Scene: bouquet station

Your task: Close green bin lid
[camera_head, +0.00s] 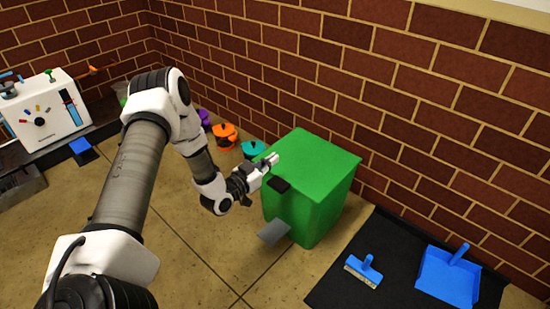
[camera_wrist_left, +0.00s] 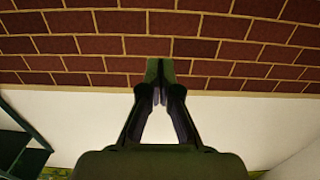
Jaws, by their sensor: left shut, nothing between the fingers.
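The green bin (camera_head: 300,210) stands on the floor against the brick wall, right of the middle in the head view. Its green lid (camera_head: 318,153) lies flat over the top. A black handle (camera_head: 279,184) is at the lid's front edge and a grey pedal (camera_head: 273,232) is at the bin's foot. My left gripper (camera_head: 273,158) is shut and empty, at the bin's left top edge; I cannot tell whether it touches the lid. In the left wrist view my shut fingers (camera_wrist_left: 158,85) point at the brick wall. My right gripper is not in view.
A black mat (camera_head: 400,272) with a blue brush (camera_head: 365,267) and a blue dustpan (camera_head: 449,274) lies right of the bin. Orange (camera_head: 225,134) and teal (camera_head: 252,149) pots stand behind left. A white machine (camera_head: 43,108) is at far left.

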